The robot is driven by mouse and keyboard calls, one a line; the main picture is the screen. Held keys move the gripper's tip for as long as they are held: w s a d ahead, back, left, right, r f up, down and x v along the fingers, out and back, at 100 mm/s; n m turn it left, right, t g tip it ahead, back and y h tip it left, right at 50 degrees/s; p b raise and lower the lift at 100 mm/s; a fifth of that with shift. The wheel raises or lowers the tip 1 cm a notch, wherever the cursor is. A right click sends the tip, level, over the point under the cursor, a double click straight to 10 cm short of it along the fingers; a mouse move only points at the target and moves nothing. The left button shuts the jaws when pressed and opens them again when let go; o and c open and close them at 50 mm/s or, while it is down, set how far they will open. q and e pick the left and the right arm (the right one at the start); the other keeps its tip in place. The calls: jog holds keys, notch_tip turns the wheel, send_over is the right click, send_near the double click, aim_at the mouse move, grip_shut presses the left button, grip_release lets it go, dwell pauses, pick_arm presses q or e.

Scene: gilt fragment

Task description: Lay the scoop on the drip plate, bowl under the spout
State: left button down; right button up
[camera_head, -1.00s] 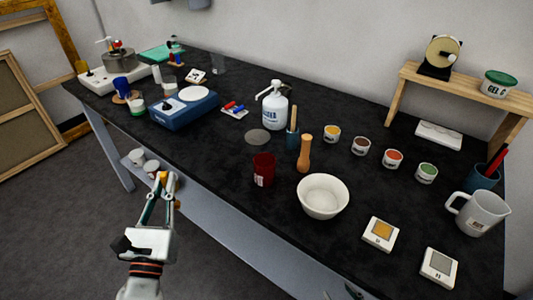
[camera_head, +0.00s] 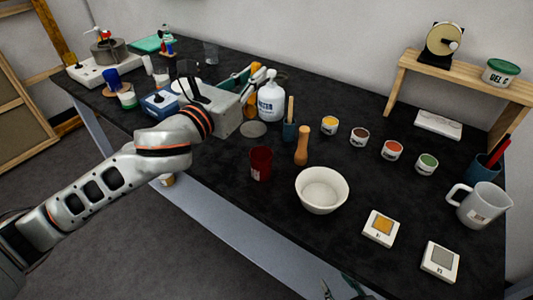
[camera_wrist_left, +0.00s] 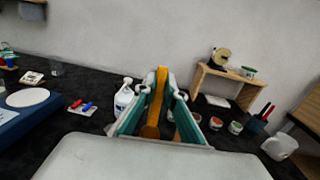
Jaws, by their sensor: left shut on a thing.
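My left gripper (camera_head: 252,78) is shut on the orange-yellow scoop (camera_head: 250,106), left of the white pump bottle (camera_head: 271,103). The scoop stands roughly upright, its rounded end down; it also shows between the fingers in the left wrist view (camera_wrist_left: 157,95). The drip plate, a flat grey disc (camera_head: 253,129), lies on the bench just below the scoop's lower end; the scoop appears above it, apart. The bottle's spout is partly hidden by my gripper. Part of my right gripper (camera_head: 345,288) shows at the bottom edge; its fingers are too cut off to judge.
A dark red cup (camera_head: 261,163) and a white bowl (camera_head: 322,189) are in front. A blue scale (camera_head: 158,103) stands left, partly behind my arm. Several small paint pots stand right.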

pick_arm(q)
jog(key=d, duration=0.1)
jog(key=s+d+r+m+g+h, duration=0.1)
jog(key=shift+d, duration=0.3)
jog(key=shift+f+b, duration=2.3)
jog(key=shift+f, duration=7.5)
jog(key=c, duration=2.1)
grip_release()
